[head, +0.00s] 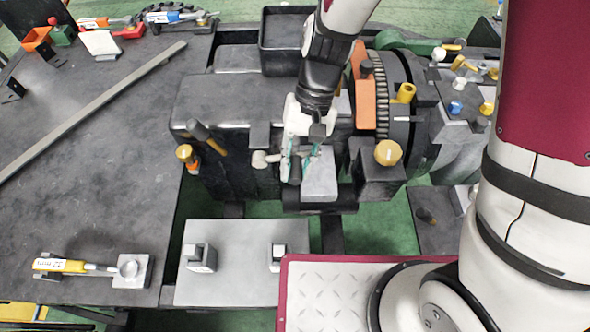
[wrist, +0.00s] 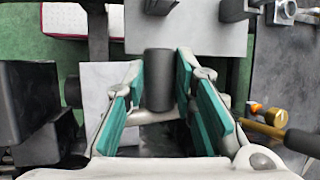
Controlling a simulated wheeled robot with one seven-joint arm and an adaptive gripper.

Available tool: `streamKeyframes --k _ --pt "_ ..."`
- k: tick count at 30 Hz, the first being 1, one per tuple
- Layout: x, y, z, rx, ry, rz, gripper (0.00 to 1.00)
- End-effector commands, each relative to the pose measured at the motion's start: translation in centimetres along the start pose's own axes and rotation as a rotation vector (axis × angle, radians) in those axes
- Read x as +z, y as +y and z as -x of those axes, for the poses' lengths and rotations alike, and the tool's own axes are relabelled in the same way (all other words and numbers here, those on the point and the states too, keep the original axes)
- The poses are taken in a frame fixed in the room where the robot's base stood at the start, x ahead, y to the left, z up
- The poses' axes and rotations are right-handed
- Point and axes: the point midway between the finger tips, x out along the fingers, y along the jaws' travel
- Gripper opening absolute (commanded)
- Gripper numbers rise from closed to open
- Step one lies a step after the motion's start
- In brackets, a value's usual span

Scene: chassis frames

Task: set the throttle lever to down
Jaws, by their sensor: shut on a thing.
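My gripper (head: 299,166) is at the front of the dark machine housing (head: 215,97), pointing down. In the wrist view its teal finger pads (wrist: 165,105) stand on either side of a dark cylindrical grip (wrist: 159,78). I take this grip to be the throttle lever's handle; it also shows as a dark knob between the fingers in the head view (head: 295,172). The gripper is shut on it. The lever's lower part and pivot are hidden by the fingers, so its exact tilt cannot be told.
Yellow knobs (head: 388,152) and a toothed ring (head: 381,95) are further right. A grey plate (head: 240,284) with two small blocks lies in front.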

Motion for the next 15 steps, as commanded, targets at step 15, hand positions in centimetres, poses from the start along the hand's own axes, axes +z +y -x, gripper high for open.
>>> streamKeyframes --k 15 --pt "-1.0 1.8 -2.0 0.008 0.003 -0.009 0.00"
